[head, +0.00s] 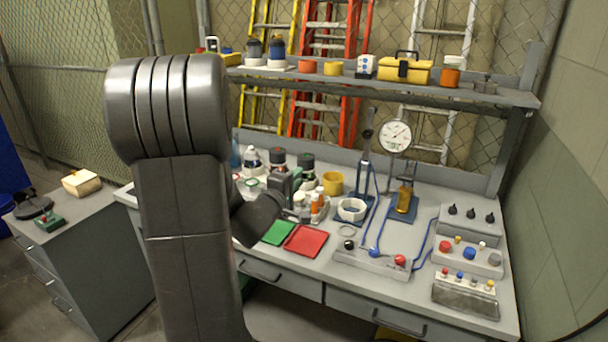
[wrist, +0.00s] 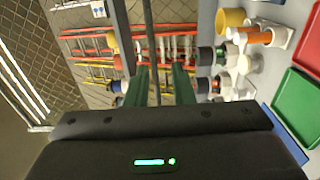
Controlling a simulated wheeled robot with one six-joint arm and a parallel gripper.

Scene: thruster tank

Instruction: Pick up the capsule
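I cannot tell for certain which thing is the capsule. Small orange-and-white containers (head: 316,205) stand in a cluster on the workbench behind the red and green trays. The cluster also shows at the upper right of the wrist view, with an orange piece (wrist: 256,38) lying sideways in the turned picture. My gripper (wrist: 158,75) shows two green fingers apart, with nothing held between them. Dark-capped bottles (wrist: 205,56) appear just right of the fingers. In the head view my arm hides part of the bench's left side, and the fingertips are hard to make out.
A red tray (head: 306,241) and a green tray (head: 279,232) lie near the front edge. A yellow cup (head: 332,183), a gauge stand (head: 395,136) and control boxes (head: 468,255) stand farther right. A shelf (head: 380,84) with several items runs above the bench.

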